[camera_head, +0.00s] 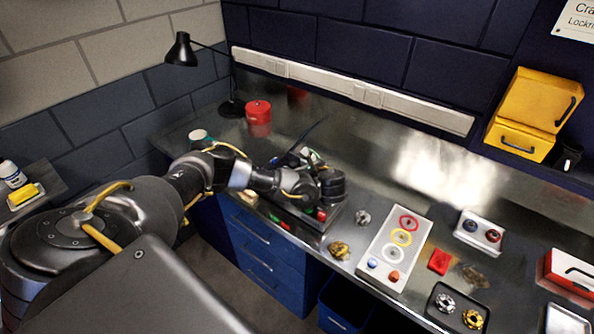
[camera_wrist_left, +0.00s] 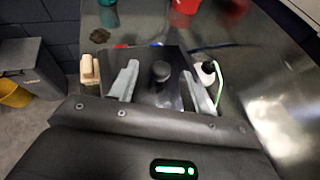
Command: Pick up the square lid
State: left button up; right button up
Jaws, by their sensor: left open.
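The square lid (camera_wrist_left: 171,99) is dark, with a round black knob (camera_wrist_left: 160,72) on top, in the left wrist view. My left gripper (camera_wrist_left: 159,76) is open, with one grey finger on each side of the knob and a gap on both sides. I cannot tell how high the fingertips are above the lid. In the head view my left gripper (camera_head: 318,203) is over the bench's front part and mostly hides the lid. My right gripper is not in view.
A white panel (camera_head: 377,257) with coloured rings lies right of the gripper. A gold part (camera_head: 339,250) and a silver part (camera_head: 363,217) lie nearby. A white object with a green cord (camera_wrist_left: 208,70) sits close beside one finger. A red can (camera_head: 258,111) stands behind.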

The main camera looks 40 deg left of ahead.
aim_at(294, 165)
pick_arm(q)
jog(key=x, duration=0.3)
jog(key=shift+w+a+f, duration=0.2)
jog(key=shift+w+f, duration=0.05)
jog(key=shift+w, duration=0.05)
jog(key=shift+s+r, duration=0.1)
jog(key=shift+s, duration=0.05)
jog(key=shift+c, duration=1.2)
grip_shut()
jog(key=shift+d, duration=0.1)
